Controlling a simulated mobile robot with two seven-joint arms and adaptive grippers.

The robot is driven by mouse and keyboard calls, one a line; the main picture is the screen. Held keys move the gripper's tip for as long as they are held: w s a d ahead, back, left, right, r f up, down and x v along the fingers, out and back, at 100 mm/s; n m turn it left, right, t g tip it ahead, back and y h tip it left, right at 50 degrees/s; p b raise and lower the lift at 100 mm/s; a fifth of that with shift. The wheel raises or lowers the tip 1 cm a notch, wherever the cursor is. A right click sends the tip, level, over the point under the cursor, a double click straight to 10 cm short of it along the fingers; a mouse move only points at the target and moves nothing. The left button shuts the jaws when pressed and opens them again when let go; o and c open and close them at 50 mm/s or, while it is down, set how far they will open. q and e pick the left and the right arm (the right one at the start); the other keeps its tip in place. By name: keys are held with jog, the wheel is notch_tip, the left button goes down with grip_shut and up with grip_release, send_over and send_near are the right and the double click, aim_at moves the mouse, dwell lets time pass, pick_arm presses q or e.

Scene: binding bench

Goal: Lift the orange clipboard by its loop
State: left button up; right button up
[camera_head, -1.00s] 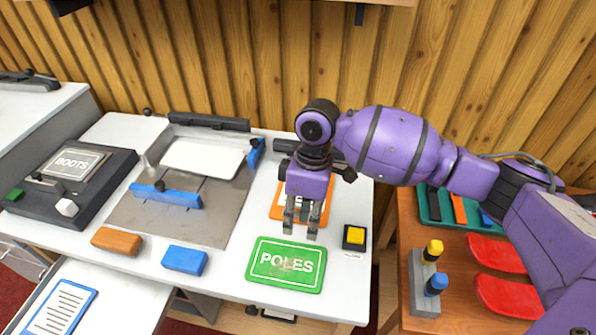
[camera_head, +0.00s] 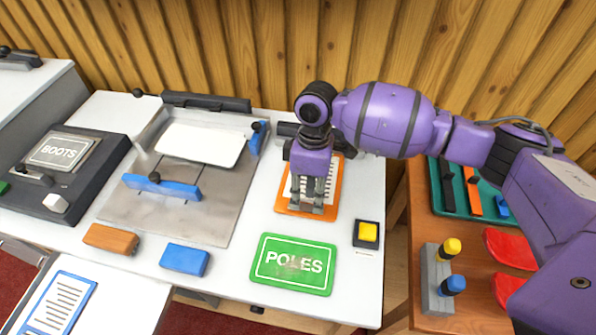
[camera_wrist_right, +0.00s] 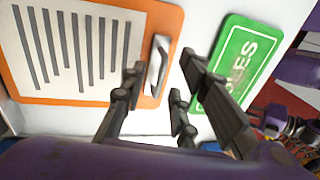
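The orange clipboard (camera_head: 334,200) lies flat on the white bench beneath my right gripper (camera_head: 305,208), holding a white sheet with dark lines. It also shows in the right wrist view (camera_wrist_right: 60,101), where its pale metal loop (camera_wrist_right: 155,65) stands at the edge facing the green card. My right gripper (camera_wrist_right: 161,65) is open there, with the loop seen between its parted fingertips. I cannot tell whether the fingers touch the loop. In the head view the fingers hide the loop. My left gripper is not in view.
A green POLES card (camera_head: 293,264) lies in front of the clipboard, and a yellow button (camera_head: 368,231) sits to its right. A metal tray (camera_head: 215,210) with a blue bar (camera_head: 162,187) is to the left. Orange (camera_head: 111,239) and blue (camera_head: 185,260) blocks lie near the front edge.

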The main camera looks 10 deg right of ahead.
jog(key=shift+f, duration=0.2)
jog(key=shift+c, duration=0.4)
grip_shut()
jog(key=shift+r, duration=0.15)
